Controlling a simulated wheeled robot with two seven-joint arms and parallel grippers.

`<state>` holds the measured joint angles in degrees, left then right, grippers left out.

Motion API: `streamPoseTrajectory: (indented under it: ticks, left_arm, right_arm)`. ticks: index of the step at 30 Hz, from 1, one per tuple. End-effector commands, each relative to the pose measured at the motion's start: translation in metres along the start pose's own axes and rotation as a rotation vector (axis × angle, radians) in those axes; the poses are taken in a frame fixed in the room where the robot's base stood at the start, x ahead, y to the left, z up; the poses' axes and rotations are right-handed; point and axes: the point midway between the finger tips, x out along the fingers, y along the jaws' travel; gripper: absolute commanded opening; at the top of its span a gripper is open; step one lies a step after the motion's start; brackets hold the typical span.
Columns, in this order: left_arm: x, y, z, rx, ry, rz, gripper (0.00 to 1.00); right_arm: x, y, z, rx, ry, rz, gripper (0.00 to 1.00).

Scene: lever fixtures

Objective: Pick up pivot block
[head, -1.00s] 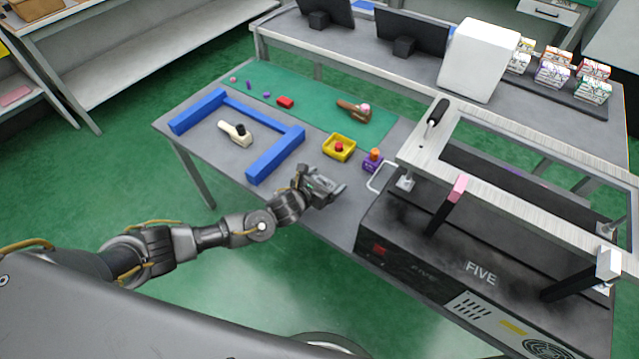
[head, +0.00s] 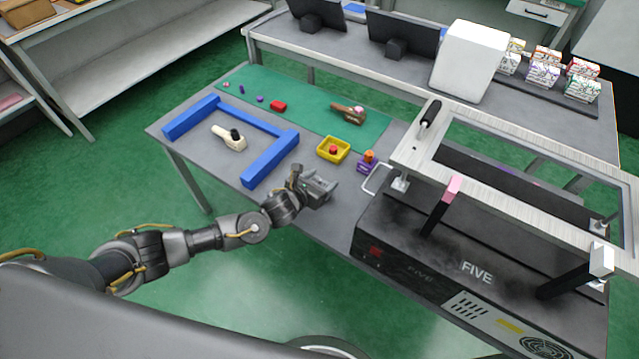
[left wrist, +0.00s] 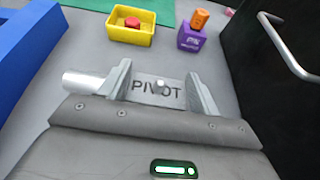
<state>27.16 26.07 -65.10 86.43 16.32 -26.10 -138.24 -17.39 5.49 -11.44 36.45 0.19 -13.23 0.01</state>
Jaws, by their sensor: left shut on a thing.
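The pivot block (left wrist: 158,92) is a light grey piece marked "PIVOT" in the left wrist view. It sits between the two fingers of my left gripper (left wrist: 160,88), which is shut on it. A pale grey cylinder (left wrist: 84,82) shows just left of the fingers; I cannot tell whether it belongs to the block. In the head view my left gripper (head: 324,186) is low over the grey table near its front edge, in front of the yellow tray. The block is hard to make out there. My right gripper is not in view.
A yellow tray (head: 345,155) with a red piece and a purple block (head: 365,167) with an orange top stand beyond the gripper. A blue frame (head: 268,160) lies left. The black "FIVE" machine (head: 400,255) with its metal handle (head: 375,180) is close on the right.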

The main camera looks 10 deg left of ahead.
Motion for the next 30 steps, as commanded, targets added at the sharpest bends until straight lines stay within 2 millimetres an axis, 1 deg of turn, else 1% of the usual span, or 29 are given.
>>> streamPoseTrajectory:
  ticks: [1,2,4,11,12,15,18,21,24,30]
  left_arm:
    - [-0.003,0.001,0.010,0.000,-0.005,0.000,0.36]
    - [-0.006,0.001,0.016,0.000,-0.006,0.000,0.36]
    - [-0.019,0.002,0.022,0.000,-0.004,-0.001,0.36]
    - [-0.080,0.007,0.053,0.002,-0.003,-0.001,0.36]
    - [-0.092,0.009,0.049,0.001,0.000,-0.001,0.36]
    - [-0.117,0.012,0.049,0.001,0.000,-0.001,0.36]
    - [-0.138,0.015,0.050,-0.001,-0.001,0.000,0.36]
    - [-0.154,0.016,0.051,0.000,0.000,0.000,0.36]
    - [-0.165,0.018,0.052,0.000,-0.001,0.000,0.36]
    - [-0.173,0.019,0.053,0.000,-0.002,0.001,0.36]
  right_arm:
    - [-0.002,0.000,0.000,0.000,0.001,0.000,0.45]
    - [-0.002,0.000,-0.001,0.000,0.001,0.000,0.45]
    - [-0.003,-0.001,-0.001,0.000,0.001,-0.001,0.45]
    - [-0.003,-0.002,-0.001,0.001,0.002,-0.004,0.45]
    - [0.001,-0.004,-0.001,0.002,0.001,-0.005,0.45]
    - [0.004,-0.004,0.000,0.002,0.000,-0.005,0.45]
    - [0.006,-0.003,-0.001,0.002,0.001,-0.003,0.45]
    - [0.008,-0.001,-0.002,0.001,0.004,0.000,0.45]
    - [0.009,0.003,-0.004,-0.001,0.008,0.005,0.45]
    - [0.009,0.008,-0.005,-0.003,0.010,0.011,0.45]
